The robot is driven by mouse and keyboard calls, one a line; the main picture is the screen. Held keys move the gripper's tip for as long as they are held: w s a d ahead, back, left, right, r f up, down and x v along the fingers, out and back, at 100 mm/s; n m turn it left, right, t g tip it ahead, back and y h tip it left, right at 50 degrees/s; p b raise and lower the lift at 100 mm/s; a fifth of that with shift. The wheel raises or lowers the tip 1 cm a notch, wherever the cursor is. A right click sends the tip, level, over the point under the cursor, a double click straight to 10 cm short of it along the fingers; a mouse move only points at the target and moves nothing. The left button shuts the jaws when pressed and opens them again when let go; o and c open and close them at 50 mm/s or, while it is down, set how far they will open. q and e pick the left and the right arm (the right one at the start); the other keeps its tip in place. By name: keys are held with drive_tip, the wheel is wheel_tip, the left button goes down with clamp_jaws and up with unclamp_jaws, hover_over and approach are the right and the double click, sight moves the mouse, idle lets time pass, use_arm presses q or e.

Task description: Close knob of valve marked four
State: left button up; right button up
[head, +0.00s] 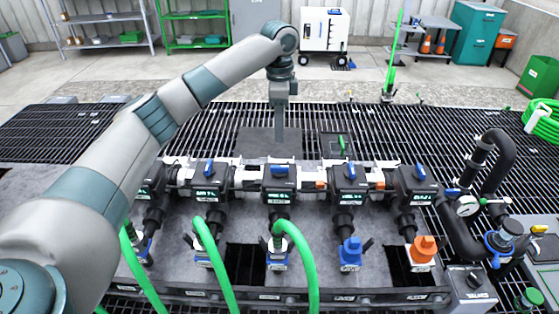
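A row of several black valves runs across the manifold, each with a blue knob and a small lit label. The labels are too small to read, so I cannot tell which is marked four. The fourth valve from the left (350,185) has a blue knob (351,170) turned lengthwise. The middle valve's knob (280,169) lies crosswise. The far right valve's knob (420,171) is lengthwise. My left gripper (281,154) points down behind the middle valve, apart from the knobs. It is seen edge-on, so its opening does not show. My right gripper is out of view.
Green hoses (296,240) rise in front of the left and middle valves. Blue (350,254) and orange (422,248) caps sit on the right outlets. A black bent pipe (497,150) and a gauge (467,206) stand at the right. Grating (320,112) behind is mostly clear.

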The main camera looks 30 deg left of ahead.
sight(280, 167)
use_arm(q)
wheel_tip(280, 167, down, 13)
drive_tip(key=p, duration=0.2)
drive_tip(key=shift+p, duration=0.4)
drive_tip(key=shift+r, duration=0.1)
clamp_jaws()
